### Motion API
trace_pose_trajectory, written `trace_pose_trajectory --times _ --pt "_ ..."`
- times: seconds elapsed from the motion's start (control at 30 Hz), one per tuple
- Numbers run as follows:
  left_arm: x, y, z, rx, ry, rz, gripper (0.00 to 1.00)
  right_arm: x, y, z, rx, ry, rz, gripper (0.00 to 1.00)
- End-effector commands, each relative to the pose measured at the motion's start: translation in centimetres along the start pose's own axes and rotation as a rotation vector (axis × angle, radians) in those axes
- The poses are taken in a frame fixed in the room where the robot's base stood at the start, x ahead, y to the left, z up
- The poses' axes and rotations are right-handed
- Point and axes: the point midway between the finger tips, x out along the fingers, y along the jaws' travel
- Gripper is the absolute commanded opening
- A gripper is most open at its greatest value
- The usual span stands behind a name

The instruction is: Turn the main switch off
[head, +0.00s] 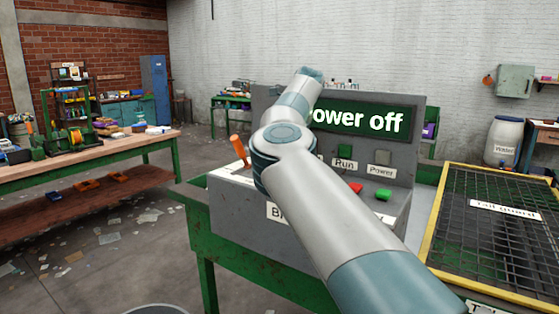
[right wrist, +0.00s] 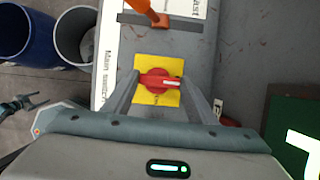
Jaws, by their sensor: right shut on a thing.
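The main switch (right wrist: 157,81) is a red rotary knob on a yellow plate (right wrist: 146,64), with a "Main switch" label (right wrist: 106,78) beside it in the right wrist view. Its handle lies across the plate, its white mark to the right in that view. My right gripper (right wrist: 160,80) is shut on the red knob, one finger at each side. In the head view my right arm hides the switch and the gripper. The green display (head: 365,119) on the panel reads "Power off", its first letter partly covered. My left gripper is not in view.
An orange lever (head: 238,148) stands left of my arm; it also shows in the right wrist view (right wrist: 150,12). Red (head: 355,187) and green (head: 383,194) buttons sit on the panel's right. A mesh guard (head: 500,225) lies farther right. Bins stand at the wrist view's upper left.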

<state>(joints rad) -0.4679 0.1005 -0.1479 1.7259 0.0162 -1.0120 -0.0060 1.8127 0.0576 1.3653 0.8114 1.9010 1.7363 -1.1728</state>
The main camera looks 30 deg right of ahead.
Motion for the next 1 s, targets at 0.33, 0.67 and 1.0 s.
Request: trace_pose_trajectory --times 0.33,0.67,1.0 --pt "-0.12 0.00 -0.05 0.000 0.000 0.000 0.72 -0.11 -0.06 0.08 -0.046 -0.002 0.018 0.29" --pt "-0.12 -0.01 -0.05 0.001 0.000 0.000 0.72 -0.11 -0.06 0.08 -0.046 -0.002 0.017 0.70" --pt "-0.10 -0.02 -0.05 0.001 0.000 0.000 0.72 -0.10 -0.06 0.03 -0.044 0.000 0.018 0.70"
